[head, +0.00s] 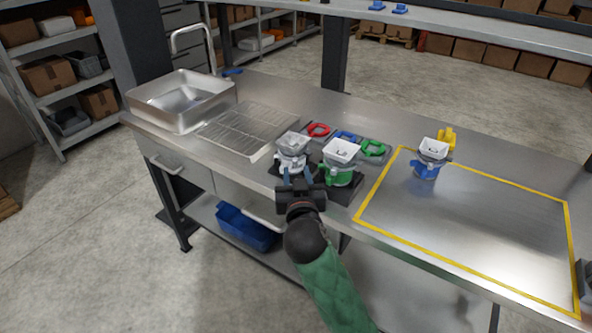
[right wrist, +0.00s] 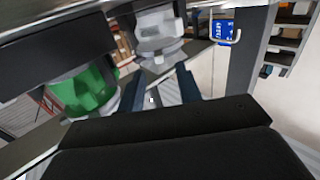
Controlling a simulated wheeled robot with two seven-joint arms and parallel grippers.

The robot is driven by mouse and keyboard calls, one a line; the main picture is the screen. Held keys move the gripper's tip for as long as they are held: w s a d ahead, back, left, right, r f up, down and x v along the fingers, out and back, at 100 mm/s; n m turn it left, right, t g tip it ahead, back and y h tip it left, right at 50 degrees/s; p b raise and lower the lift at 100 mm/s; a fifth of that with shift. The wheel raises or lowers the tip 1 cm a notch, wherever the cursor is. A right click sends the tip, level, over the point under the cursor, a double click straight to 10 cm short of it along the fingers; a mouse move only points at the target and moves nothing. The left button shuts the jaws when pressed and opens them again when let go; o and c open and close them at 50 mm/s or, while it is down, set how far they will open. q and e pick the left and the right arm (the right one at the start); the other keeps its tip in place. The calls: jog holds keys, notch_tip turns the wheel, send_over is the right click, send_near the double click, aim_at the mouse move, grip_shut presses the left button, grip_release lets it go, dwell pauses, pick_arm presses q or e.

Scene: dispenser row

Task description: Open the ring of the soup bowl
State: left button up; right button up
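No part carries a label that tells me which is the soup bowl. A grey dispenser with a square white-grey hopper (head: 293,143) stands on a dark base at the bench's front edge; it also shows in the right wrist view (right wrist: 160,32). A green dispenser with a white hopper (head: 341,152) stands right beside it, and its green body shows in the right wrist view (right wrist: 84,94). My right gripper (head: 297,174) is open in front of the grey dispenser. Its two blue fingers (right wrist: 160,74) are apart with nothing visible between them; contact cannot be told. My left gripper is not in view.
Red (head: 318,130), blue (head: 346,136) and green (head: 373,148) rings lie behind the dispensers. A blue dispenser (head: 427,165) and a yellow object (head: 447,138) stand by the yellow-outlined area (head: 480,215), which is mostly clear. A wire rack (head: 248,127) and a sink (head: 182,100) are left.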

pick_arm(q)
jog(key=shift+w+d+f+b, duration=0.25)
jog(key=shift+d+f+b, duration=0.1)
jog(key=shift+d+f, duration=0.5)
pick_arm(e)
jog(key=s, duration=0.4)
jog(key=shift+s+d, duration=0.1)
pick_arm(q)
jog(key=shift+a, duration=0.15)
